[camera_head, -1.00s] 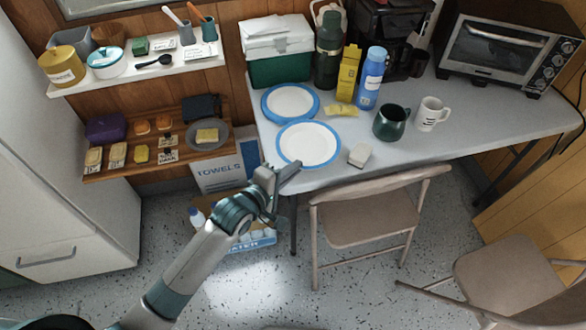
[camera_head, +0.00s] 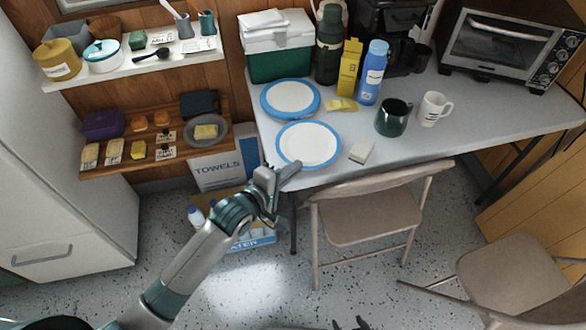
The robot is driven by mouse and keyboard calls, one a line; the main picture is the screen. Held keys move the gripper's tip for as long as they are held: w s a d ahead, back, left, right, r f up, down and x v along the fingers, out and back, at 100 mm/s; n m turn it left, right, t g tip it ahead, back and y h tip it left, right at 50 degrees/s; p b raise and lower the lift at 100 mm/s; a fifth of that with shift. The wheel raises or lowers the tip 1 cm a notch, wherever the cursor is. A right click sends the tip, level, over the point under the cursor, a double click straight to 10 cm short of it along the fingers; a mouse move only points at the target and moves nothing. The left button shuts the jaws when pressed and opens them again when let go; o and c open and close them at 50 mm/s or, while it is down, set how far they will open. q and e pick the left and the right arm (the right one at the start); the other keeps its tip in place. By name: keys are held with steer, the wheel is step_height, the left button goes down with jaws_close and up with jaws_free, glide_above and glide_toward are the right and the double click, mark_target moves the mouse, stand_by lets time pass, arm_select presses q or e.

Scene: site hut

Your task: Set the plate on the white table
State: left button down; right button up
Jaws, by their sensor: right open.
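Two white plates with blue rims lie on the white table (camera_head: 440,151). The front plate (camera_head: 308,145) is near the table's front left corner, and the back plate (camera_head: 290,98) is behind it. My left gripper (camera_head: 279,173) is at the front left table corner, by the near rim of the front plate. It overlaps the table edge in the picture; I cannot tell whether its fingers touch the plate or how far they are apart. My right gripper (camera_head: 350,324) shows only as dark fingertips at the bottom edge, open, far from the table.
A pale block (camera_head: 361,151), green mug (camera_head: 393,117), white mug (camera_head: 433,108), blue bottle (camera_head: 371,72) and yellow box (camera_head: 349,68) stand around the plates. A cool box (camera_head: 278,55) is behind. A folding chair (camera_head: 370,216) stands at the front. Shelves hang at left.

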arm_select(q)
steer(key=shift+f, duration=0.15)
stand_by(0.6)
steer(key=shift+f, duration=0.3)
steer(key=shift+f+b, duration=0.3)
steer(key=shift+f, duration=0.05)
